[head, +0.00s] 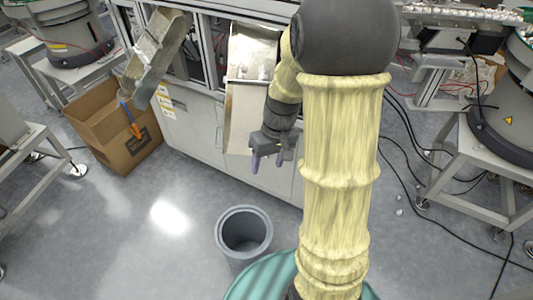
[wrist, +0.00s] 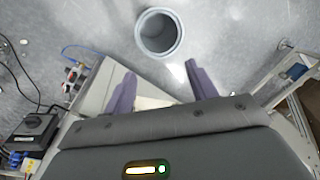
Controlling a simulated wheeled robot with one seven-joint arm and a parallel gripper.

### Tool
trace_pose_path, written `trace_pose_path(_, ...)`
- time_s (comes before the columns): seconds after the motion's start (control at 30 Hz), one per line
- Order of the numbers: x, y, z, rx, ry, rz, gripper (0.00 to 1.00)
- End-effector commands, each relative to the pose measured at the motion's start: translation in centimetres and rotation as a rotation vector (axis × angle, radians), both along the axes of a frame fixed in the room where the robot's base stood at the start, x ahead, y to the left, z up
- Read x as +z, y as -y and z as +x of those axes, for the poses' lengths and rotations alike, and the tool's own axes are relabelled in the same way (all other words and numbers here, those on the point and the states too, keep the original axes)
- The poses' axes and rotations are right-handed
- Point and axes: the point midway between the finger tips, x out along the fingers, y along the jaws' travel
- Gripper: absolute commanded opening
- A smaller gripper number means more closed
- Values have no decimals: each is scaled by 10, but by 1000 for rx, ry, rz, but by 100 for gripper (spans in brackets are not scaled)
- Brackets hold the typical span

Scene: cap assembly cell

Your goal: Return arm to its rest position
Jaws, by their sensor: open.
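My gripper (head: 268,160) hangs in front of the cell's white cabinet in the head view, pointing down. In the wrist view its two purple fingers (wrist: 160,88) stand wide apart with nothing between them. My arm, in a yellowish sleeve, rises through the right middle of the head view and hides part of the cabinet. A grey bin (head: 244,238) stands on the floor below and in front of the gripper. It also shows in the wrist view (wrist: 158,34), beyond the fingertips, and looks empty.
The white cabinet (head: 196,128) with a metal chute (head: 250,60) stands close behind my gripper. A cardboard box (head: 112,125) sits on the floor at the left under another chute (head: 155,55). Machine stands (head: 475,165) and loose cables are at the right.

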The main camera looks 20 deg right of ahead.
Motion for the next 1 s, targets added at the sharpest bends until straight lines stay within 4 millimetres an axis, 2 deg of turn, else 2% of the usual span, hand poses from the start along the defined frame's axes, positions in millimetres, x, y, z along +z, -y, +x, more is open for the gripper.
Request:
trace_pose_path(0.03, 9, -3, -3, -1, 6, -13, 57)
trace_pose_path(0.13, 14, -6, -7, -9, 14, -30, 57)
trace_pose_path(0.77, 17, -6, -10, -19, 20, -40, 57)
trace_pose_path(0.87, 30, -12, -15, -21, 33, -59, 57)
trace_pose_path(1.0, 64, -27, -33, -38, 86, -112, 57)
